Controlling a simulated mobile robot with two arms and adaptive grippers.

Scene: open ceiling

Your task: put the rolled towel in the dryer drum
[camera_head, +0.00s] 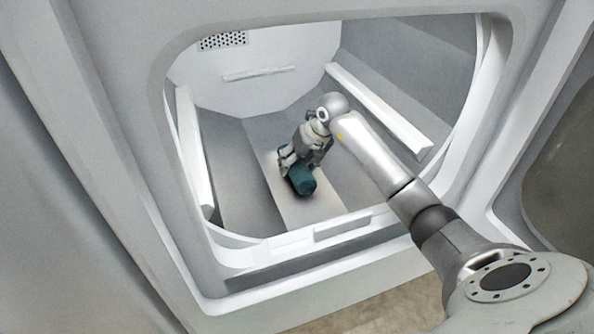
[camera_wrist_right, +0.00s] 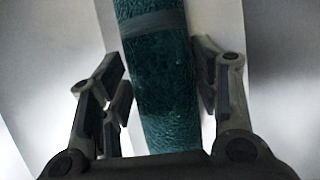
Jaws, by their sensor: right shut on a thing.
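The rolled towel (camera_head: 301,179) is dark teal and lies inside the dryer drum (camera_head: 240,170), low over its floor panels. My right arm reaches in through the opening, and my right gripper (camera_head: 289,165) is shut on the towel. In the right wrist view the towel (camera_wrist_right: 160,80) runs lengthwise between the two fingers (camera_wrist_right: 158,95), with a greyish band around it near the top. I cannot tell whether the towel touches the drum floor. My left gripper is not in either view.
The drum's light rim (camera_head: 185,150) surrounds the opening. Raised paddles stand at the left and at the right (camera_head: 380,110) inside. The back wall has a perforated patch (camera_head: 222,41). The drum floor left of the towel is bare. A brown floor shows below the front.

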